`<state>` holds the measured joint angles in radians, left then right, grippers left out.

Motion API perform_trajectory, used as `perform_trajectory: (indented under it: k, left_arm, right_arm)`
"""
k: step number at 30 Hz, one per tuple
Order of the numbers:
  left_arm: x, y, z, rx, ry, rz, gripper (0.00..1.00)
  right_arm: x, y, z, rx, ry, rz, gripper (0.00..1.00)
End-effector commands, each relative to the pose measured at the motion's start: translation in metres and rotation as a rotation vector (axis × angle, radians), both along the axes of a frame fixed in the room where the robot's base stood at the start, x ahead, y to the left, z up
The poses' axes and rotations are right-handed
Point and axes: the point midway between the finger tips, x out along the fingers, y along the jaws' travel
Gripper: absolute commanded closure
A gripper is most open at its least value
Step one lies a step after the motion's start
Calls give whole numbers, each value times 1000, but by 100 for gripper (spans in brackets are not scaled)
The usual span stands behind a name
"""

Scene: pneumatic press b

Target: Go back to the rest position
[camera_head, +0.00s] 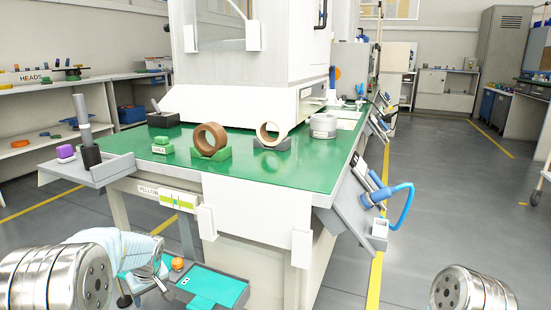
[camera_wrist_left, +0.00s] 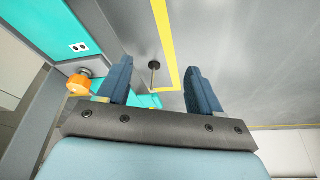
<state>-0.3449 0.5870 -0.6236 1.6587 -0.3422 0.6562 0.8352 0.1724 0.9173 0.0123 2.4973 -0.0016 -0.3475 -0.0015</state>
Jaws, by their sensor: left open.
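My left gripper (camera_head: 160,268) is low at the bottom left in the head view, in front of the workbench and near a teal panel (camera_head: 222,284). In the left wrist view its two blue fingers (camera_wrist_left: 160,88) are apart with nothing between them. Below the fingers that view shows grey floor with a yellow line (camera_wrist_left: 166,45). My right gripper is not in view; only a metal joint of my right arm shows at the bottom right.
The green-topped workbench (camera_head: 268,172) holds a brown ring (camera_head: 209,127), a cream ring (camera_head: 262,133) and a grey cylinder (camera_head: 323,125). A side shelf (camera_head: 110,169) juts left. An orange knob (camera_wrist_left: 79,85) sits close left of the fingers. The right aisle floor (camera_head: 455,205) is clear.

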Motion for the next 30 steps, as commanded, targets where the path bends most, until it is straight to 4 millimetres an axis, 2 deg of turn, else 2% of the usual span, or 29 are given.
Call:
perform_trajectory:
  k: [8,14,17,18,22,26,30]
  left_arm:
    - [-19,-27,-59,-60,52,-113,35]
    - [-53,-63,-125,-143,100,-244,35]
    - [-84,-90,-165,-205,125,-328,35]
    - [-101,-104,-182,-237,136,-365,35]
    - [-163,-150,-226,-338,154,-482,35]
    - [-223,-189,-246,-419,154,-572,35]
    - [-284,-224,-246,-489,143,-655,35]
  right_arm:
    - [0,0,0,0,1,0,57]
    - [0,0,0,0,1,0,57]
    - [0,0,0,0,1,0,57]
    - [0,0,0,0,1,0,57]
    - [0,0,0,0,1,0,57]
    - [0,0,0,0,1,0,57]
    - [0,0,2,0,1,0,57]
